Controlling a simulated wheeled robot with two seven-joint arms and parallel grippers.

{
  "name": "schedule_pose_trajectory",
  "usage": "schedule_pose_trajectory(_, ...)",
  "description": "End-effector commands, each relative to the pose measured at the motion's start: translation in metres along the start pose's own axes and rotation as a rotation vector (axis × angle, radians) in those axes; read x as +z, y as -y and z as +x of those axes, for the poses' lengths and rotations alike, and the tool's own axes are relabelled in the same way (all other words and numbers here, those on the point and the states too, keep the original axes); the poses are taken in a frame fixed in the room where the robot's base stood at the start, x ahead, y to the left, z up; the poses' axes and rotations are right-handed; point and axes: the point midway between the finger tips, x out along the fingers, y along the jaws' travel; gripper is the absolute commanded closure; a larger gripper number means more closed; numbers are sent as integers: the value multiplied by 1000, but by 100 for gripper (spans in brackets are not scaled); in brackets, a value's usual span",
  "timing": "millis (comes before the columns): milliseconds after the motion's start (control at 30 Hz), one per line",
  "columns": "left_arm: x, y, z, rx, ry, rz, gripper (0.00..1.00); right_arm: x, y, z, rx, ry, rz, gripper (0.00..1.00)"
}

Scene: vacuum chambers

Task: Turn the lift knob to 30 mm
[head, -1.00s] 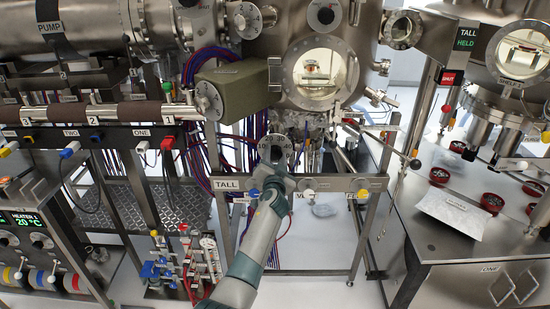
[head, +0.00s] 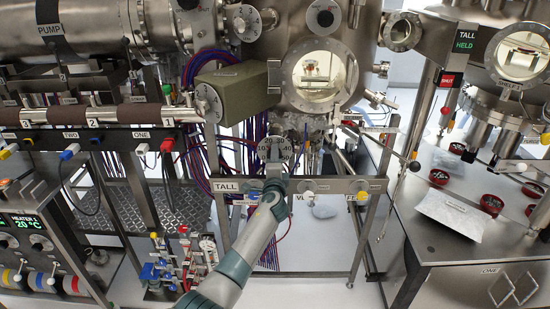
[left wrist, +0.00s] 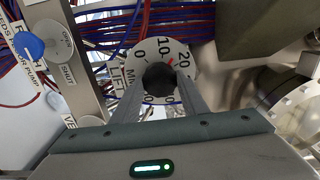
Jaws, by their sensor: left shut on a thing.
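The lift knob is a black round knob (left wrist: 159,77) in front of a white dial (left wrist: 181,48) marked LIFT MM. In the left wrist view a red mark at the knob's upper right edge points between 10 and 20. My left gripper (left wrist: 159,84) has a finger on each side of the knob and is shut on it. In the head view the dial (head: 275,145) stands above the TALL rail, with my left gripper (head: 274,163) in front of its lower part. The knob itself is hidden there. My right gripper is not in view.
The TALL rail (head: 333,186) with valve knobs runs just below the dial. A green-grey box (head: 236,88) is at the upper left, and the chamber with a round window (head: 320,72) is above. Red and blue cables hang behind. A steel bench (head: 480,245) stands at right.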

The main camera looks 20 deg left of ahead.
Motion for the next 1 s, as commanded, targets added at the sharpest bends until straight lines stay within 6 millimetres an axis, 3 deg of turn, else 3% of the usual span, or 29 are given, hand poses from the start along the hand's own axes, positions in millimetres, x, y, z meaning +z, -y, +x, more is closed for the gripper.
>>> schedule_pose_trajectory(1000,2,1,1,0,1,966,83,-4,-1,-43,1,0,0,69)
